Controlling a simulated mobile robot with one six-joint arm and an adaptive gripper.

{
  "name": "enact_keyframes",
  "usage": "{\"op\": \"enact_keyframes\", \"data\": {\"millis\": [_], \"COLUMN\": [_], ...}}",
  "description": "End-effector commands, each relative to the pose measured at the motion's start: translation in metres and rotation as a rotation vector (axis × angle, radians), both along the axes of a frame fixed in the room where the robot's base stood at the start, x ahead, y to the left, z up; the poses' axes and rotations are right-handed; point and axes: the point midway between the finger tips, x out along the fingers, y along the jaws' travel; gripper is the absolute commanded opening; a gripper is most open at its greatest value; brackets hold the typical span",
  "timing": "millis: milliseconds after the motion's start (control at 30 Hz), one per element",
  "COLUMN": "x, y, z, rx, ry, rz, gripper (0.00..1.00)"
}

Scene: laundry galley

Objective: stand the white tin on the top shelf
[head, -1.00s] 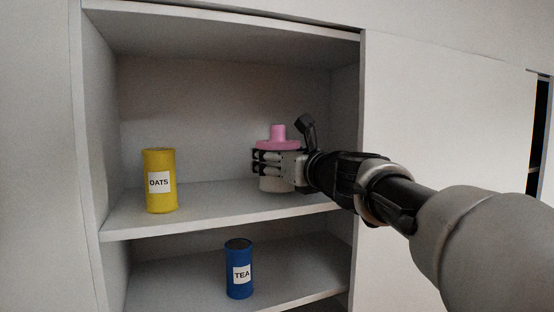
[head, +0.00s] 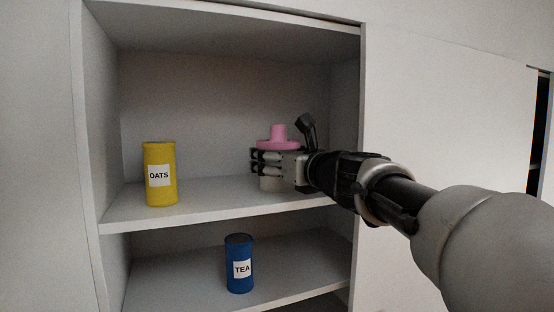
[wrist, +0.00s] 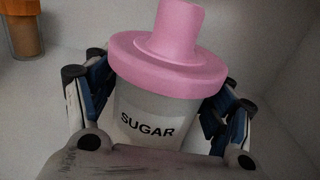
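The white tin (head: 270,184) has a pink lid with a knob and stands upright at the right part of the top shelf (head: 215,203). In the wrist view the white tin (wrist: 150,108) shows a SUGAR label. My gripper (head: 264,163) reaches in from the right, with its fingers on both sides of the tin's body just under the lid. In the wrist view my gripper (wrist: 160,100) looks closed on it from both sides. The tin's base is at or very near the shelf surface; I cannot tell whether it touches.
A yellow OATS tin (head: 160,187) stands at the left of the top shelf, with clear shelf between it and the white tin. A blue TEA tin (head: 239,264) stands on the shelf below. An orange-brown container (wrist: 22,30) shows in the wrist view. The cabinet's right wall is close to my gripper.

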Motion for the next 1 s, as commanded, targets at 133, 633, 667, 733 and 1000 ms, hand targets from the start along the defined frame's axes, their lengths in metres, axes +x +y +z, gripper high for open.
{"op": "enact_keyframes", "data": {"millis": [133,633,667,733,1000], "x": [0.0,-0.006,-0.009,-0.019,-0.07], "y": [0.0,-0.004,-0.006,-0.011,-0.039], "z": [0.0,0.0,0.0,0.001,0.001], "rx": [0.0,0.0,0.0,-0.001,0.0], "ry": [0.0,0.0,0.0,0.0,-0.001], "rz": [0.0,-0.001,-0.001,-0.003,-0.003], "gripper": [0.88,0.91,0.91,0.91,0.91]}}
